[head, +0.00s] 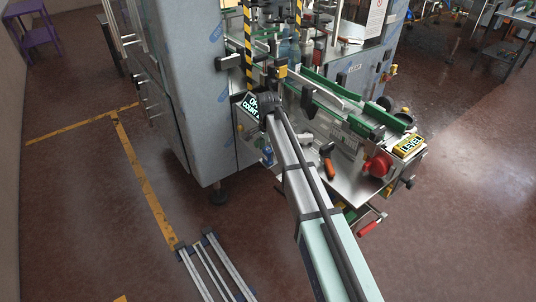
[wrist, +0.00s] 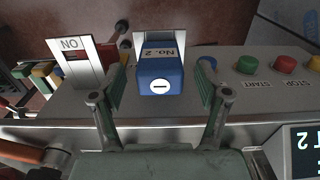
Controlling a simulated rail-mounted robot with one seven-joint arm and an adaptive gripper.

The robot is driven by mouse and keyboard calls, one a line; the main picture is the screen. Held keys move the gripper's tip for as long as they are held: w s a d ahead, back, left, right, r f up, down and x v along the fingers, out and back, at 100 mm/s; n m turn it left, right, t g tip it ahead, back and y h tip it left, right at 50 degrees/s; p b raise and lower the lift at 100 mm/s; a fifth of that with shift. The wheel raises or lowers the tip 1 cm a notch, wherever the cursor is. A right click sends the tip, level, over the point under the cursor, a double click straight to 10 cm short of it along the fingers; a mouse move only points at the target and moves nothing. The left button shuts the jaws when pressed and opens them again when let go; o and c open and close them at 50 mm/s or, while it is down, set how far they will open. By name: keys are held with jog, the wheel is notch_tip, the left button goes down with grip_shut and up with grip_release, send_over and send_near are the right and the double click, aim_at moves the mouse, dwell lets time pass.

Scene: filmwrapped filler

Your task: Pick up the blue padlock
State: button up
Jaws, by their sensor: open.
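The blue padlock (wrist: 160,72) is near the middle of the wrist view. My gripper (wrist: 161,88) is open, with one finger on each side of the padlock. Gaps show between the fingers and its body, and I cannot tell the exact depth between them. In the head view my gripper is not clearly seen. A small blue thing (head: 267,156) shows beside my arm there, and I cannot tell whether it is the padlock.
A white "NO" plate (wrist: 83,68) stands left of the padlock. Green (wrist: 248,64), red (wrist: 285,64) buttons and a display (wrist: 303,150) lie right. An orange-handled tool (head: 328,162) lies on the machine table.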

jog(key=shift+f, duration=1.2)
grip_shut()
jog(key=shift+r, duration=0.15)
